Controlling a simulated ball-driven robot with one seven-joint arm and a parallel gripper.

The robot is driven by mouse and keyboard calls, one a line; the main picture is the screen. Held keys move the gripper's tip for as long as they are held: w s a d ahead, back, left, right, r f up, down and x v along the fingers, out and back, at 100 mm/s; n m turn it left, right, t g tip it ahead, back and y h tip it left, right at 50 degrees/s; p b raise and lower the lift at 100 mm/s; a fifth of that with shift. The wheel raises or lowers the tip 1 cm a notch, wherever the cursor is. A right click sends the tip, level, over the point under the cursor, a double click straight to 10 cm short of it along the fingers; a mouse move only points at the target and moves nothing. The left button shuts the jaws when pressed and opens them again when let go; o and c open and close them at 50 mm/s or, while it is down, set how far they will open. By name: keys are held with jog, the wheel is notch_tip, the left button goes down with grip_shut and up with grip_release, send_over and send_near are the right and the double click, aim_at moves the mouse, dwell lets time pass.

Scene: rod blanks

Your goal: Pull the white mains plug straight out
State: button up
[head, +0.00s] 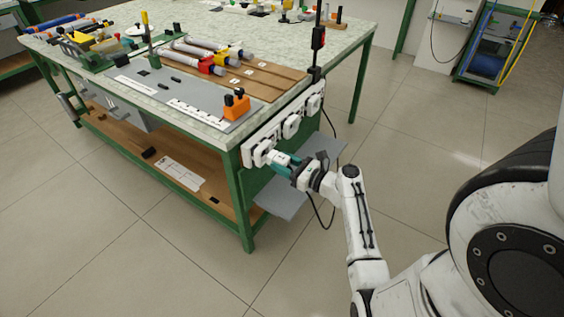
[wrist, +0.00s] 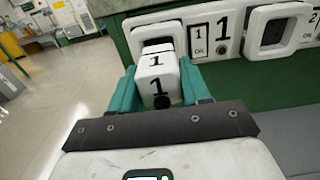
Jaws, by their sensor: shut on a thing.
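The white mains plug (wrist: 158,76), marked 1, sits between the teal fingers of my gripper (wrist: 159,84) in the wrist view. My gripper is shut on its two sides. The plug lies in front of the white-framed socket 1 (wrist: 132,35); a dark strip of the socket shows above the plug. I cannot tell whether its pins are still in the socket. In the head view, my gripper (head: 281,162) is at the near end of the socket row, on the bench's end face.
A second white socket frame (wrist: 262,32) is to the right of socket 1 in the wrist view. The bench (head: 355,50) carries rods and an orange block (head: 237,104). A grey shelf (head: 282,200) juts out below the sockets. A black cable hangs near my arm. Open floor lies to the right.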

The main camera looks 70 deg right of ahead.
jog(key=shift+v, duration=0.8)
jog(key=p+v, duration=0.2)
jog(key=v, duration=0.4)
dwell(0.9)
